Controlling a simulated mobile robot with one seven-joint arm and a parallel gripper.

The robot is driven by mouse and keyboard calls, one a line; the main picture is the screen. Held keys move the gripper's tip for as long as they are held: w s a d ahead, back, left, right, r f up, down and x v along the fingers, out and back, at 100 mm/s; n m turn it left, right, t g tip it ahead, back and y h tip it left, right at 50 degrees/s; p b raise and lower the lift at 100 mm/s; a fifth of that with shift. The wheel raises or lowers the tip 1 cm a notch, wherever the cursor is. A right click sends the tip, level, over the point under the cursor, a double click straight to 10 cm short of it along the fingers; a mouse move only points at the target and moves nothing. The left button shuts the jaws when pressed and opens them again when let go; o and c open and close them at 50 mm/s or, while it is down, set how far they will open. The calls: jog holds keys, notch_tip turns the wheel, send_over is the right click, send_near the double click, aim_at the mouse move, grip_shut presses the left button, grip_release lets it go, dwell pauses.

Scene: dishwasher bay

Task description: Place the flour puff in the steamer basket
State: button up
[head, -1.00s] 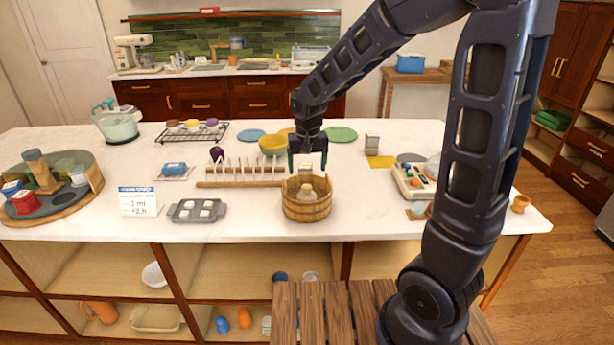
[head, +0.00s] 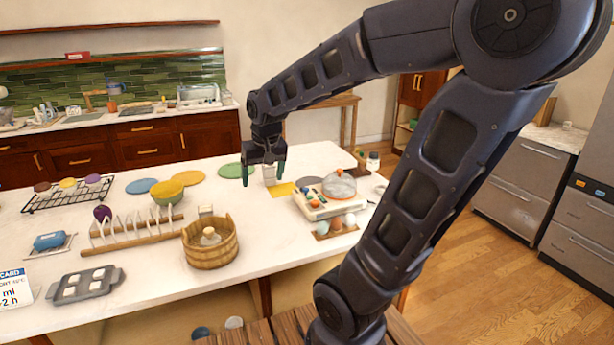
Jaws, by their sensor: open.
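The steamer basket (head: 209,252) is a round wooden tub with slats and stands upright near the front of the white counter. A pale rounded thing with a small knob on top, which looks like the flour puff (head: 210,238), sits inside the basket, its lower part hidden by the front wall. My gripper (head: 264,174) is open, its two dark green fingers pointing down. It is beyond and to the right of the basket, apart from it, and holds nothing that I can see.
A panel with a clear dome (head: 338,185) stands at right. A wooden rack (head: 132,233) and a grey tray (head: 86,285) are left of the basket.

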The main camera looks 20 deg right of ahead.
jog(key=s+d+r+t, duration=0.1)
jog(key=s+d+r, duration=0.1)
jog(key=s+d, duration=0.7)
jog(key=shift+s+r+m+t+h, duration=0.3)
jog(key=shift+s+m, duration=0.1)
jog(key=shift+s, duration=0.1)
